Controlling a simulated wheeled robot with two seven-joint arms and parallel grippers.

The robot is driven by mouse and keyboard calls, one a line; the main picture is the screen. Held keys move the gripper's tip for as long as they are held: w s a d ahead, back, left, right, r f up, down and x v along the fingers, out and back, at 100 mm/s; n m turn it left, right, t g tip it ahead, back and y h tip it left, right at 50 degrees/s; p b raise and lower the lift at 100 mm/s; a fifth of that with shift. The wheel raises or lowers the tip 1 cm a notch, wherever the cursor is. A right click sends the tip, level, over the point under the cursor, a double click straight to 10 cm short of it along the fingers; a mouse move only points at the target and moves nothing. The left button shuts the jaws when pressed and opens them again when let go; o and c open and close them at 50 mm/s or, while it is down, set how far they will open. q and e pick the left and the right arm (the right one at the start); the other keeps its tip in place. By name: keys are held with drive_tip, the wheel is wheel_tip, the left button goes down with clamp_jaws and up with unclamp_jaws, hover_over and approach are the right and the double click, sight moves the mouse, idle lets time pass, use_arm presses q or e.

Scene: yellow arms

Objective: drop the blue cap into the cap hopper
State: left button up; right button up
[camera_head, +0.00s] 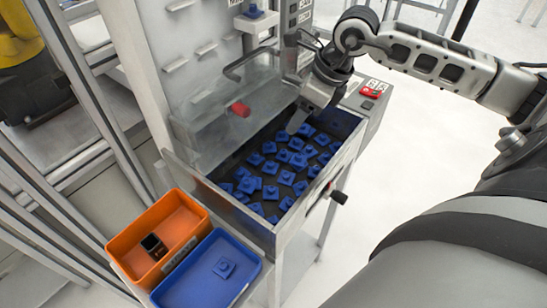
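The cap hopper (203,180) is an open metal box in the middle of the head view, with many blue caps (284,177) scattered over its dark floor. One more blue cap (224,267) lies alone in a blue tray in front of the hopper. My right gripper (298,122) points down over the hopper's far right part, close above the caps there. Its fingers look close together, but I cannot tell whether they are shut or hold anything. A blue cap (306,130) shows right beside its tip. My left gripper is not in view.
The blue tray (181,291) and an orange bin (187,210) with a small dark part (153,245) stand at the hopper's near left. A clear cover with a red knob (240,109) stands behind the hopper. A black handle (338,196) sticks out right. Metal frame posts stand left.

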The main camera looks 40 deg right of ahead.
drive_tip(key=shift+r, duration=0.1)
use_arm(q)
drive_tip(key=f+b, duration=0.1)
drive_tip(key=b, duration=0.2)
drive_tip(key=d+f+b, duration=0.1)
drive_tip(key=b, duration=0.1)
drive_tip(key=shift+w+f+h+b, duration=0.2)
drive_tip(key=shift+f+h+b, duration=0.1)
drive_tip(key=shift+b, duration=0.1)
use_arm(e)
drive_tip(key=v, duration=1.5)
drive_tip(key=shift+s+r, duration=0.2)
drive_tip(key=shift+r, duration=0.1)
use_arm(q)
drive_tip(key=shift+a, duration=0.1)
